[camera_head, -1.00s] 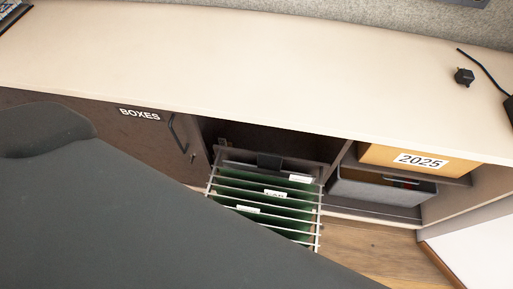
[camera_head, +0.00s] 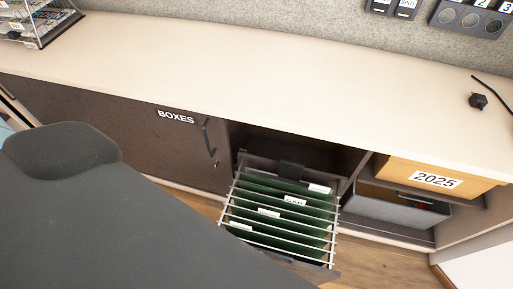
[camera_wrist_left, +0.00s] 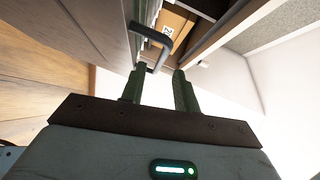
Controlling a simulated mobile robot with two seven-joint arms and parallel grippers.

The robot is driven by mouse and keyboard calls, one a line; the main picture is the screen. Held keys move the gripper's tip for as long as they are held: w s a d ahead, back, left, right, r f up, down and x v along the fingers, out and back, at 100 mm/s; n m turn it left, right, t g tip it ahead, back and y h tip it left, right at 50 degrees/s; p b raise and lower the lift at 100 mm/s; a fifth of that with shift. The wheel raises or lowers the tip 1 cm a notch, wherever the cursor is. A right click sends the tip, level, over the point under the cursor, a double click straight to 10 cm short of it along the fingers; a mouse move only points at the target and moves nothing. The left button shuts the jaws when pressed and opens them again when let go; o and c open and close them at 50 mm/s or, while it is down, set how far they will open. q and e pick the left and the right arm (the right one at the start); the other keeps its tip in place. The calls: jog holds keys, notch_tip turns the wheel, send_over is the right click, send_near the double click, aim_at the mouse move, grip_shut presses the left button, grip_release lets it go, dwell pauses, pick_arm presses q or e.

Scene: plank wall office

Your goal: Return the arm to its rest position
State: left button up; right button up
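My left gripper (camera_wrist_left: 160,82) shows in the left wrist view. Its two dark fingers stand apart with nothing between them. A dark bar handle (camera_wrist_left: 150,35) lies just beyond the fingertips; I cannot tell whether they touch it. In the head view neither gripper shows. A large dark grey form at the lower left hides part of the cabinet and floor there. My right gripper is in neither view.
An open drawer (camera_head: 331,242) holds green hanging files under a long beige counter (camera_head: 250,75). Left of it is a dark door labelled BOXES (camera_head: 120,135) with a handle (camera_head: 208,136). Right of it, an orange box labelled 2025 (camera_head: 398,172) sits on a shelf above a grey bin (camera_head: 375,205).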

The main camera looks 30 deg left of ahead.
pick_arm(q)
jog(key=shift+s+a, duration=0.25)
jog(key=shift+s, duration=0.05)
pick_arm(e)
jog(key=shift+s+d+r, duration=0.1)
